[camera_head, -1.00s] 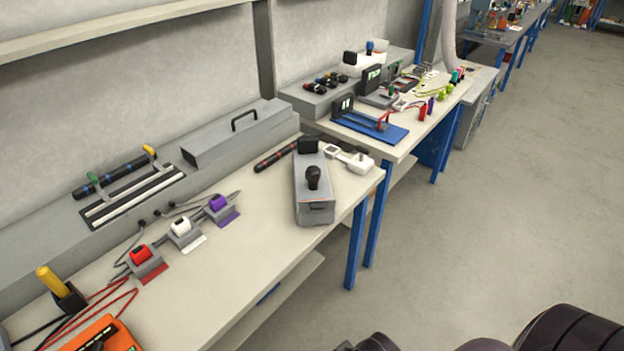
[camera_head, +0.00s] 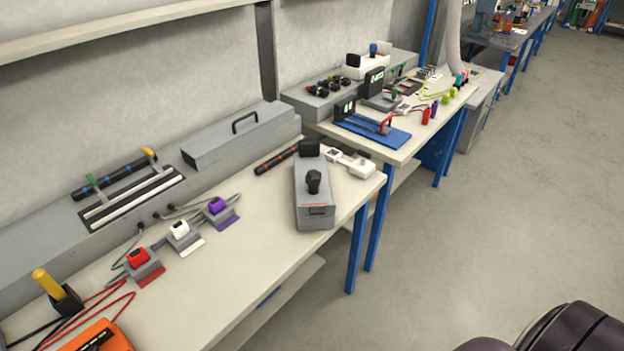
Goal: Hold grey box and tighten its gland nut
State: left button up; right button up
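A grey box (camera_head: 313,216) stands near the right end of the near workbench, its long side running toward the wall. A black knob-like fitting (camera_head: 313,181) stands up from its top, and a black block (camera_head: 309,149) shows at its far end. I cannot tell which part is the gland nut. No gripper touches the box. Neither gripper can be made out; only dark rounded parts that seem to be mine show at the bottom right edge.
A white tool (camera_head: 360,166) and a dark rod (camera_head: 276,158) lie beside the box. Red, white and purple connectors on grey stands (camera_head: 183,236) line the bench at left. A long grey case with a handle (camera_head: 238,140) is behind. Open floor (camera_head: 480,235) lies right.

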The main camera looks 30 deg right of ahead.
aim_at(313, 177)
jog(key=i+l+u, duration=0.2)
jog(key=l, duration=0.55)
jog(key=i+l+u, duration=0.15)
jog(key=l, duration=0.6)
jog(key=i+l+u, duration=0.2)
jog(key=l, duration=0.55)
jog(key=l+u, duration=0.15)
jog(key=l, duration=0.65)
